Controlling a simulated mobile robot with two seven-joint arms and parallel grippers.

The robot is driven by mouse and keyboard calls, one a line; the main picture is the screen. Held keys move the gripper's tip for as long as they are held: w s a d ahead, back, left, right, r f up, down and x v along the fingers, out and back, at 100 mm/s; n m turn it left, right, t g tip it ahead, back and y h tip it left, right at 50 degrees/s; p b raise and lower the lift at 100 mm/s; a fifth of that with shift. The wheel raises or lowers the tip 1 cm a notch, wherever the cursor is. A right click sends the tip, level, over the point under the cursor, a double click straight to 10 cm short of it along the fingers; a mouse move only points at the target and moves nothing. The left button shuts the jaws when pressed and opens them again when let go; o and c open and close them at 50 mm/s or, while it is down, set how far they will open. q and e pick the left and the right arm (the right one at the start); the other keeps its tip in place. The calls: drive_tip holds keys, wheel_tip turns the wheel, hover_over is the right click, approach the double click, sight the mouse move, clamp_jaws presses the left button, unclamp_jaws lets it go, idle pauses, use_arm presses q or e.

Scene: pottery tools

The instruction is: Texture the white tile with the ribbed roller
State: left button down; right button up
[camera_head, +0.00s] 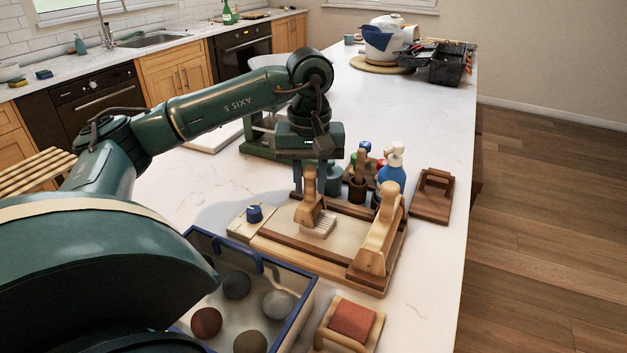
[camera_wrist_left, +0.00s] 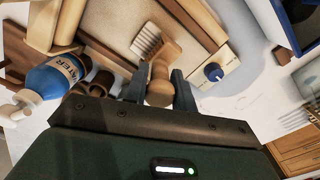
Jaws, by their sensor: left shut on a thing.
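My left gripper (camera_head: 308,182) is shut on the wooden handle of the ribbed roller (camera_head: 309,187). The handle also shows between the two fingers in the left wrist view (camera_wrist_left: 160,84). The roller points down, with its lower end at the white tile (camera_head: 319,229). The tile is small, shows parallel grooves, and lies on the pale surface of a wood-framed board. It also shows in the left wrist view (camera_wrist_left: 146,41). The roller's head hides part of the tile, and I cannot tell whether they touch. My right gripper is not in view.
A wooden stand (camera_head: 378,239) rises at the board's right side. A blue spray bottle (camera_head: 391,177) and tool pots are behind. A blue-rimmed bin (camera_head: 298,312) with several balls is in front. A reddish block (camera_head: 352,320) sits in a wooden holder nearby. The far counter has free room.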

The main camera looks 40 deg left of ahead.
use_arm(q)
drive_tip(key=shift+d, duration=0.1)
idle(0.3)
drive_tip(key=shift+w+d, duration=0.15)
drive_tip(key=shift+d, duration=0.45)
drive_tip(key=shift+w+d, duration=0.2)
drive_tip(key=shift+d, duration=0.25)
idle(0.3)
drive_tip(key=shift+r+p, duration=2.4)
drive_tip(key=shift+r, duration=0.6)
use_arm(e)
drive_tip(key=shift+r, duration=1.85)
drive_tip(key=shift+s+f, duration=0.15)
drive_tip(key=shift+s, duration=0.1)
